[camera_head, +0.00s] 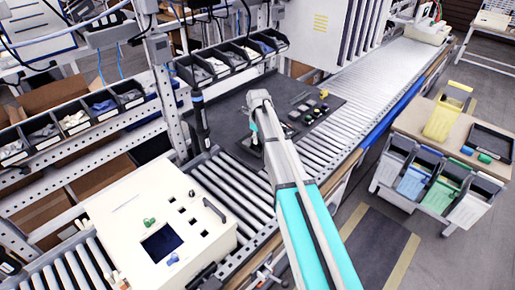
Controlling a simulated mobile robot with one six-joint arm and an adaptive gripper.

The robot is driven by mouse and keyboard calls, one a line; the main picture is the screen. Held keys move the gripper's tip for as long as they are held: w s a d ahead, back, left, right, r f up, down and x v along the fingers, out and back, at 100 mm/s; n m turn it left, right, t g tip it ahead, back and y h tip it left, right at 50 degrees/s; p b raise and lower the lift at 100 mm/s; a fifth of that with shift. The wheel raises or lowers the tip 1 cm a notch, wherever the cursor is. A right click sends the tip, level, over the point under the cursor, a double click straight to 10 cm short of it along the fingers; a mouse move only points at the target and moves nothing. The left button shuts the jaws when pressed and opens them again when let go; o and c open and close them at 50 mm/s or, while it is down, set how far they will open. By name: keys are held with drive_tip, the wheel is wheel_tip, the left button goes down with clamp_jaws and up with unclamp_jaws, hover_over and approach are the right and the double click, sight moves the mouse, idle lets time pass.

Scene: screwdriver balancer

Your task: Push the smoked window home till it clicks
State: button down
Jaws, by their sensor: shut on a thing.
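A cream enclosure (112,212) lies on the rollers at the lower left, with several small dark openings in its face. A dark blue square (162,243) is set in its front part; I cannot tell whether this is the smoked window or an opening. My gripper (254,142) is over the dark work mat at the centre, apart from the enclosure and to its upper right. It points down, partly hidden by my arm. It is shut on a small dark thing that blends with the mat, too small to identify.
A dark screwdriver (201,120) hangs upright left of my gripper. Small knobs and parts lie on the dark mat (228,106). Bins (213,68) line the back. Roller conveyor (367,80) runs to the upper right. A side table (425,122) with coloured bins stands right.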

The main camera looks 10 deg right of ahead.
drive_tip(key=shift+r+p, duration=1.25)
drive_tip(key=shift+r, duration=0.2)
